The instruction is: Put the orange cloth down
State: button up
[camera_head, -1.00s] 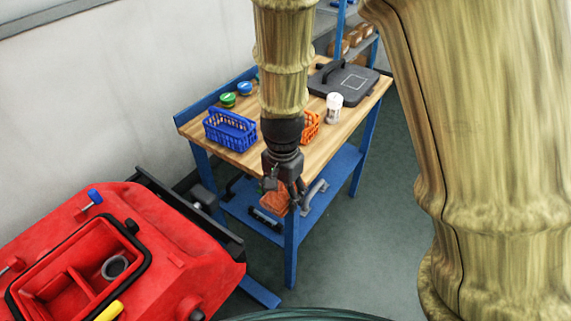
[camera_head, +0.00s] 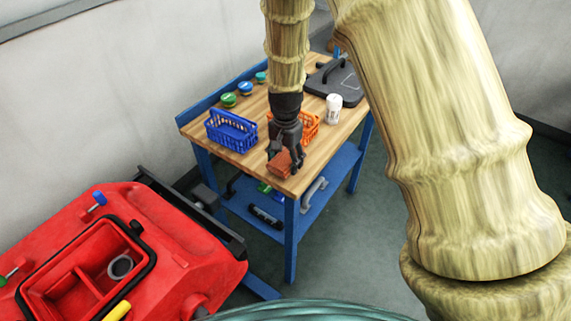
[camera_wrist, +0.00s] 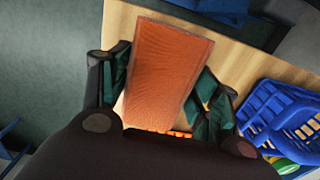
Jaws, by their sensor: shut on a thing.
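The orange cloth (camera_head: 281,163) is a folded, flat, rectangular piece held between the fingers of my gripper (camera_head: 285,148). In the head view it shows over the front corner of the wooden workbench top (camera_head: 250,163); I cannot tell whether it touches the wood. In the wrist view the cloth (camera_wrist: 167,75) fills the middle, with a dark green finger pad against each side and the bench top (camera_wrist: 245,75) behind it. My gripper (camera_wrist: 165,95) is shut on it.
A blue basket (camera_head: 231,131) stands left of my gripper, and an orange basket (camera_head: 309,124) is close behind it. A white container (camera_head: 333,108), a dark case (camera_head: 338,80) and several round tins (camera_head: 229,100) stand farther back. The red scrubber tank (camera_head: 165,240) is at the left.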

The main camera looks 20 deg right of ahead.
aim_at(285, 165)
jog(key=shift+f+p, duration=0.5)
jog(key=shift+f, duration=1)
jog(key=shift+s+f, duration=0.1)
jog(key=shift+f, duration=0.2)
jog(key=shift+f, duration=0.1)
jog(key=o, duration=0.9)
jog(key=shift+o, duration=0.8)
jog(key=shift+f, duration=0.2)
jog(key=shift+r, duration=0.2)
notch_tip(285, 165, up, 13)
jog(key=b, duration=0.2)
jog(key=shift+b, duration=0.35)
